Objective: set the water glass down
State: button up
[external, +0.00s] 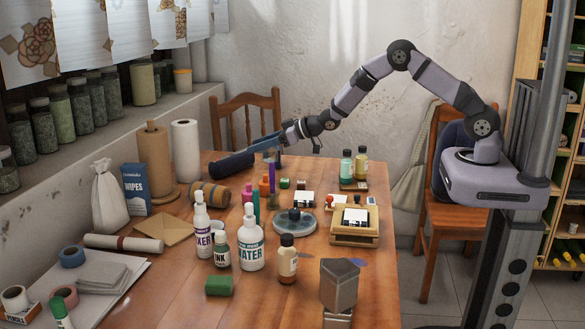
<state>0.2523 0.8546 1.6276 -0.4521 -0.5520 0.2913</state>
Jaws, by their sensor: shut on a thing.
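My gripper (266,145) is at the end of the arm, over the back part of the wooden table, pointing down and to the left. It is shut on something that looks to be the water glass. The glass's outline is too small and unclear here to tell its tilt or its gap to the table. A dark blue cylinder (231,166) shows just left of the fingertips; I cannot tell if they touch it. A tall purple thing (271,172) stands just below and in front of the gripper.
The wooden table (190,284) is crowded around the gripper. A white WATER bottle (250,246), a striped roll (210,194), a round grey dish (310,226) and a wooden tray (341,240) stand nearer. Two small bottles (354,166) stand to the right.

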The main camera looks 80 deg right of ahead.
jog(key=shift+f+p, duration=0.3)
jog(key=shift+f, duration=2.15)
jog(key=shift+f, duration=0.2)
jog(key=o, duration=1.2)
jog(key=shift+o, duration=0.2)
jog(key=shift+s+r, duration=0.1)
jog(key=shift+r, duration=0.1)
jog(key=b+v, duration=0.1)
jog(key=v, duration=1)
jog(key=shift+s, duration=0.4)
jog(key=shift+r, duration=0.15)
